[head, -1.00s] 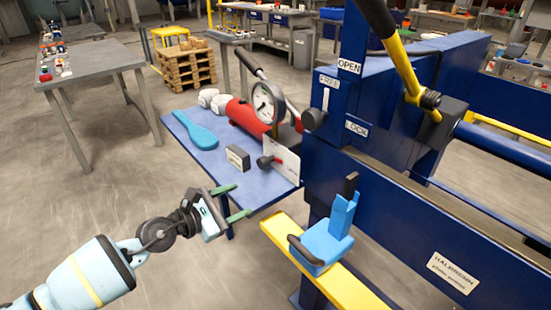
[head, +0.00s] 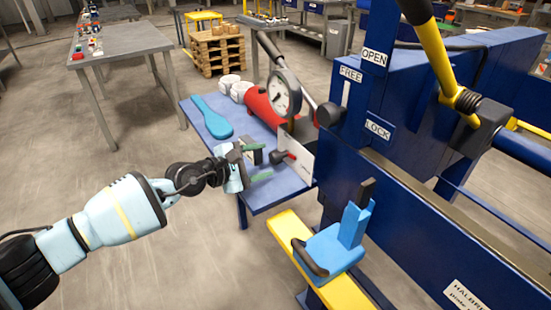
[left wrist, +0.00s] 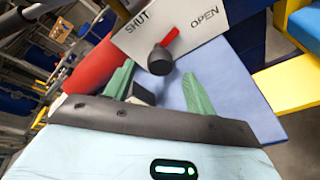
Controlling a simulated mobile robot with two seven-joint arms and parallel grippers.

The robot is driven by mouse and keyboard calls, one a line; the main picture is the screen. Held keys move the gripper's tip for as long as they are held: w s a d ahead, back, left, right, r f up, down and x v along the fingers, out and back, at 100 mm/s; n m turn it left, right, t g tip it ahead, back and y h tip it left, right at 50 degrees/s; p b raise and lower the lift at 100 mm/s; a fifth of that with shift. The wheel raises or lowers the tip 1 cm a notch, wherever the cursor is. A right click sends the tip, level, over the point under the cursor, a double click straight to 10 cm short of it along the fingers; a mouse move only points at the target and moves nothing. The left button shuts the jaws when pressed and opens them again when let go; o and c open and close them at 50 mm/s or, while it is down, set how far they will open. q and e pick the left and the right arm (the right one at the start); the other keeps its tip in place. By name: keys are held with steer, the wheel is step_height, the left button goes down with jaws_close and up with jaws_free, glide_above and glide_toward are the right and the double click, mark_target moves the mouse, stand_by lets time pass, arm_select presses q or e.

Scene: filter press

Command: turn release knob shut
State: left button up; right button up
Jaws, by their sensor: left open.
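The release knob (left wrist: 161,60) is dark with a red pointer, on a white plate (left wrist: 187,25) marked SHUT and OPEN in the left wrist view. The red pointer slants up and right, between the two words. In the head view the knob (head: 278,158) shows small in front of the plate, below the red cylinder. My left gripper (head: 262,163) is open and empty. Its green fingers point toward the knob, which appears between and beyond the fingertips (left wrist: 158,75) in the wrist view. The fingers look apart from the knob. My right gripper is not in view.
The blue press frame (head: 340,165) stands close on the right. A yellow beam (head: 290,225) with a blue seat-like part is below.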

mark_target(272, 158)
arm_select(q)
steer(key=b+x, duration=0.1)
steer(key=x, duration=0.3)
steer(key=shift+f, duration=0.15)
steer(key=shift+w+d+b, duration=0.35)
steer(key=shift+w+d, duration=0.1)
steer(key=shift+d, duration=0.05)
steer(key=c, duration=1)
